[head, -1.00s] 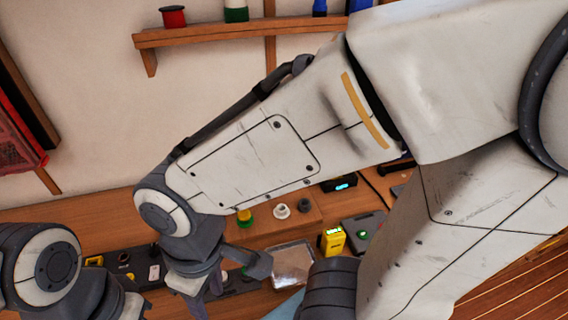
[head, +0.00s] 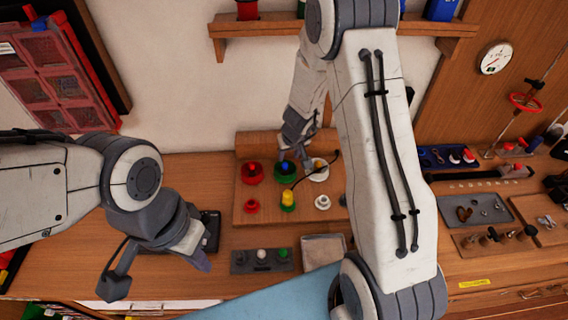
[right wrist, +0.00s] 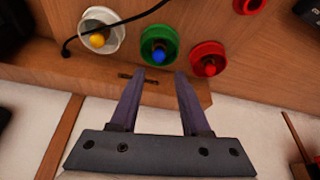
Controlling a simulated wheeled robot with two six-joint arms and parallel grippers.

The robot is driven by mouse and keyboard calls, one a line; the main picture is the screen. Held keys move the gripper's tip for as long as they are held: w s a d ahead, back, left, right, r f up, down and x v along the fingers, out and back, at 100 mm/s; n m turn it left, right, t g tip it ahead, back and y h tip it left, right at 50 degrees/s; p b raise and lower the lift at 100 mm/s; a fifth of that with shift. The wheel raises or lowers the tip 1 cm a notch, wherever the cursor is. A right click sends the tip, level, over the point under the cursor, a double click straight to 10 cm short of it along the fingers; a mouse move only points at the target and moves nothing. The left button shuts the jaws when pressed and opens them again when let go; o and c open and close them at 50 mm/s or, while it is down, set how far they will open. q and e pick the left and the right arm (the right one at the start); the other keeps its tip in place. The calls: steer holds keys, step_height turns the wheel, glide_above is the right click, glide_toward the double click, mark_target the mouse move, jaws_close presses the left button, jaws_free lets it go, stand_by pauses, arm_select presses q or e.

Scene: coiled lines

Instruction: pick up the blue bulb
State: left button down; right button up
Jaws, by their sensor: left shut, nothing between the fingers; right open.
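The blue bulb (head: 285,166) sits in a green round holder in the back row of a wooden stand. In the right wrist view the blue bulb (right wrist: 158,54) lies just beyond and between my open right fingertips (right wrist: 159,77), not gripped. In the head view my right gripper (head: 297,160) points down at the back of the stand, close to the bulb and partly covering that area. My left gripper (head: 198,261) is shut and empty, above the table at the left, well apart from the stand.
A red holder (head: 251,172) and a white holder (head: 318,172) flank the green one; several holders stand in front, one with a yellow bulb (head: 288,197). A dark cable (right wrist: 128,21) crosses near the white holder. A shelf (head: 232,27) hangs above.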

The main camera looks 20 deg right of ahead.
mark_target(285, 164)
steer(key=b+x, duration=0.2)
steer(key=x, duration=0.2)
steer(key=shift+f, duration=0.2)
steer(key=b+x, duration=0.1)
steer(key=x, duration=0.4)
steer(key=shift+w+d+f+b, duration=0.1)
steer(key=shift+w+f+b, duration=0.15)
steer(key=shift+w+b, duration=0.15)
jaws_close()
